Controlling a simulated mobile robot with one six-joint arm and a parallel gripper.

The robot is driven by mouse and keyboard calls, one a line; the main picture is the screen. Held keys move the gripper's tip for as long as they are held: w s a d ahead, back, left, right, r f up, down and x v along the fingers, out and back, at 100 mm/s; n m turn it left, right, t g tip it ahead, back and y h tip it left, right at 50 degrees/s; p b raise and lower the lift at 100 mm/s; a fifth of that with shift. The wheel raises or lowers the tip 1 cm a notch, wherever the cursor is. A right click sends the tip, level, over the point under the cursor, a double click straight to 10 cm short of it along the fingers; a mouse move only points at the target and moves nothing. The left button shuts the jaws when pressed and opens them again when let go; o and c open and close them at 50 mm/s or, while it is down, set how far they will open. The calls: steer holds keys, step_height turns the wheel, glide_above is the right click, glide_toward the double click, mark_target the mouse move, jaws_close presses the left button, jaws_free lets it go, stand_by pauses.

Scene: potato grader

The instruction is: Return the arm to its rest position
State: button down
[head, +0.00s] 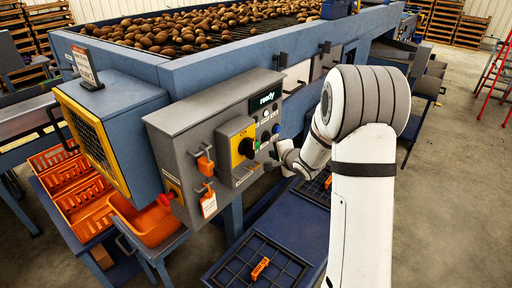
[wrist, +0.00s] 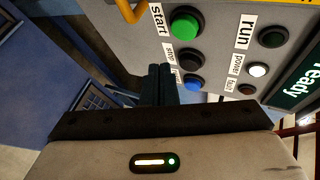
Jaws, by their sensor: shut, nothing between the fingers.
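My gripper (head: 274,157) is in front of the right side of the grey control box (head: 190,140) in the head view, at the end of my bent white arm. In the wrist view the dark fingers (wrist: 158,84) are together with nothing between them. They are close to the panel's button column: a green start button (wrist: 185,22), a black stop button (wrist: 189,59) and a blue button (wrist: 193,82). I cannot tell whether the fingertips touch the panel. The display (head: 265,98) reads "ready".
The grader hopper (head: 175,68), full of potatoes, stands behind the box. Orange crates (head: 75,200) stand lower left. Open concrete floor (head: 450,190) lies to the right.

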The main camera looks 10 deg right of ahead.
steer(key=s+d+r+n+g+h+b, duration=0.2)
steer(key=s+r+n+h, duration=0.1)
steer(key=s, duration=0.5)
steer(key=s+d+r+n+g+h+b, duration=0.1)
steer(key=s+d+r+n+h+b, duration=0.15)
steer(key=s, duration=0.45)
steer(key=s+a+f+n+g+b, duration=0.1)
steer(key=s+n, duration=0.3)
steer(key=s, duration=0.7)
steer(key=s+a+f+n+g+y+b, duration=0.1)
steer(key=s+a+n+g+b, duration=0.2)
steer(key=s, duration=0.9)
steer(key=shift+s+a+n+g, duration=0.25)
steer(key=shift+a+n+g, duration=0.35)
steer(key=shift+n+g, duration=0.2)
